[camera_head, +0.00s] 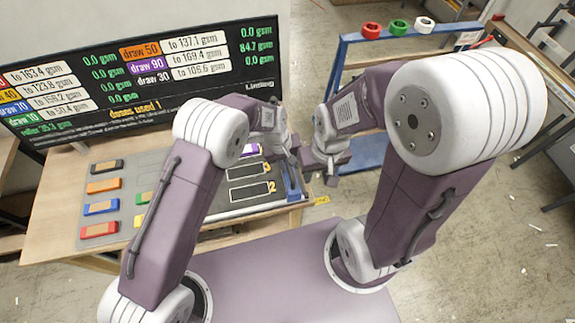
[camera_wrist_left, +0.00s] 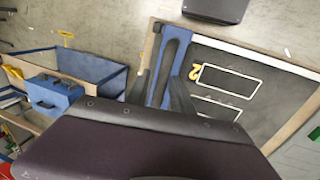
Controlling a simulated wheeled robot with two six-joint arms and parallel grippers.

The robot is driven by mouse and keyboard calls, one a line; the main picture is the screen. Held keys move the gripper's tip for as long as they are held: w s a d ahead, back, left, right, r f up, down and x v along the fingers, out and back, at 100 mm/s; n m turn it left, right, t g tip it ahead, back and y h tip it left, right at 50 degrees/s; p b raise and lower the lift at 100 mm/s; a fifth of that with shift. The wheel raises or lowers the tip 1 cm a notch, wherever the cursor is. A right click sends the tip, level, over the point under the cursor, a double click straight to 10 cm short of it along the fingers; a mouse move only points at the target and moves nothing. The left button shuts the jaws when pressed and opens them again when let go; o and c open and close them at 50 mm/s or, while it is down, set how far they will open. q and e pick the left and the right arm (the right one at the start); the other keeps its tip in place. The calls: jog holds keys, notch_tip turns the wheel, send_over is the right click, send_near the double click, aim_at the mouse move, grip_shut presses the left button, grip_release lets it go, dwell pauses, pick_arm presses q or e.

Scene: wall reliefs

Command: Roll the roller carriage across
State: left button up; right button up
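The blue roller carriage (camera_head: 291,181) stands at the right end of the grey printing bed (camera_head: 215,203) on the table. In the left wrist view the carriage (camera_wrist_left: 156,62) is a blue bar with a long dark handle (camera_wrist_left: 174,62). My left gripper (camera_head: 294,160) is over the carriage. In the wrist view its two dark fingers (camera_wrist_left: 160,90) stand apart on either side of the handle, and I see no clear grip on it. My right gripper (camera_head: 324,168) hangs just right of the table's end, apart from the carriage; its fingertips are unclear.
Several coloured blocks, among them a red block (camera_head: 99,229), lie on the bed's left. A black readout board (camera_head: 150,75) stands behind. A blue rack (camera_head: 345,60) with coloured rolls stands behind right.

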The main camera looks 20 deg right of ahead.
pick_arm(q)
jog(key=shift+o, duration=0.2)
jog(key=shift+d+f, duration=0.1)
jog(key=shift+d, duration=0.05)
pick_arm(e)
jog(key=shift+d, duration=0.25)
jog(key=shift+f, duration=0.1)
